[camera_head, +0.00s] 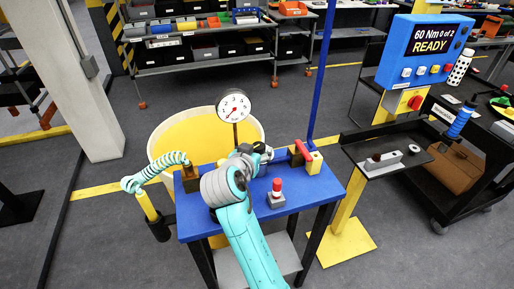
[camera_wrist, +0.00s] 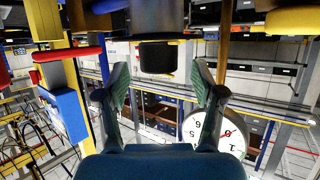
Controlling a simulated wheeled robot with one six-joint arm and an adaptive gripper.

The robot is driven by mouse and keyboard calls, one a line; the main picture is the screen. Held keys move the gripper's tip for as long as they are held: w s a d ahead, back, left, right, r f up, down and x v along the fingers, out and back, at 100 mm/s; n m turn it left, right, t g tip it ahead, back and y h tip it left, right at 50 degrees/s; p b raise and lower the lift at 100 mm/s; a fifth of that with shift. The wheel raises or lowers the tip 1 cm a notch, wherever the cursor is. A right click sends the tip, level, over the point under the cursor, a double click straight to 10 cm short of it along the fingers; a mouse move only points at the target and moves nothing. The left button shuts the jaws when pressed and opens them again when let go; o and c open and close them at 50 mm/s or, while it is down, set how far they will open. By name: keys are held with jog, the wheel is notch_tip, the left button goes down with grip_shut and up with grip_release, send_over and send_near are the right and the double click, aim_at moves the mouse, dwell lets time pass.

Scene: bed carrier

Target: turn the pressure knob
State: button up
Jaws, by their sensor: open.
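My gripper (camera_wrist: 162,78) is open in the wrist view, with one finger on each side of the picture's middle. A short dark knob (camera_wrist: 158,58) under a wider grey cylinder sits between the fingers, with a visible gap on both sides. That view looks upside down. In the head view my gripper (camera_head: 262,153) is above the blue table (camera_head: 290,203), at the end of my turquoise arm; the knob cannot be made out there. A round white pressure gauge (camera_head: 233,105) with a red needle stands on a post behind the arm. It also shows upside down in the wrist view (camera_wrist: 222,132).
A red lever on a yellow block (camera_head: 314,162) stands right of my gripper. A red-topped button (camera_head: 277,190) is nearer the front. A coiled hose (camera_head: 158,166) is at the left and a yellow drum (camera_head: 163,142) behind. The blue display (camera_head: 425,52) reads "60 Nm 0 of 2 READY".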

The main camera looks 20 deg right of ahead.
aim_at(259, 150)
jog(key=shift+x, duration=1.55)
jog(key=shift+d, duration=0.1)
jog(key=c, duration=1.2)
jog(key=shift+o, duration=0.2)
jog(key=shift+f+y, duration=0.1)
jog(key=shift+y, duration=0.2)
jog(key=shift+s+d+n+t+y, duration=0.1)
jog(key=shift+n+t+y, duration=0.3)
jog(key=shift+n+y, duration=0.4)
jog(key=shift+n+t+y, duration=0.6)
jog(key=shift+n+y, duration=0.8)
jog(key=shift+n, duration=0.1)
